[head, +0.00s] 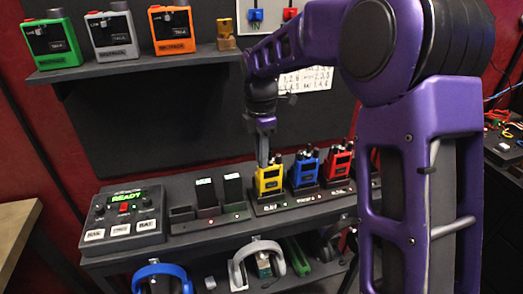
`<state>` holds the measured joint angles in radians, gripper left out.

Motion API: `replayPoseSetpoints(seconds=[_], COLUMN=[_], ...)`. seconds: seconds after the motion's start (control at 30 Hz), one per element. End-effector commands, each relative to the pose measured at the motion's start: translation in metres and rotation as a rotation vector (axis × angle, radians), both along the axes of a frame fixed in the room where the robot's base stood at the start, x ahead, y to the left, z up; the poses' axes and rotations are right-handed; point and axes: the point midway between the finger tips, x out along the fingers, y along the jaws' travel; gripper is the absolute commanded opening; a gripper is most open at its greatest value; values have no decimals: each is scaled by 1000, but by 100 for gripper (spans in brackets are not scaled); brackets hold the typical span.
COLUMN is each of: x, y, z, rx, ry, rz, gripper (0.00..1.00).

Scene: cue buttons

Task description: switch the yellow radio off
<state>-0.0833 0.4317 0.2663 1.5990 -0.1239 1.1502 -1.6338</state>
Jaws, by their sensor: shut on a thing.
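The yellow radio (269,181) stands upright in a black charging dock (266,208) on the dark bench, left of the blue radio. My gripper (264,162) comes straight down from above and is shut at the top left of the yellow radio. The fingers hide the part they hold; it is too small to tell whether it is the knob or the antenna. A small black knob or stub (276,159) shows at the radio's top right.
Blue (305,170) and red (337,163) radios stand close on the right in docks. Battery packs (205,193) and a READY control box (124,216) are on the left. Green, grey and orange units line the upper shelf (130,68). Headsets (255,262) lie below.

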Motion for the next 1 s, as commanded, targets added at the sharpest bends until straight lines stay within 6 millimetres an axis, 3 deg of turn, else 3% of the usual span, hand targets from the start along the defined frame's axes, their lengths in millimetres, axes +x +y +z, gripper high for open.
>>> replayPoseSetpoints(seconds=[0.63,0.67,0.8,0.83,1.0], x=[0,0,0,0,0], y=[0,0,0,0,0], z=[-1,-1,0,0,0], rx=[0,0,0,0,1], ry=[1,1,1,1,0], rz=[70,70,69,69,69], gripper=[0,20,45,50,50])
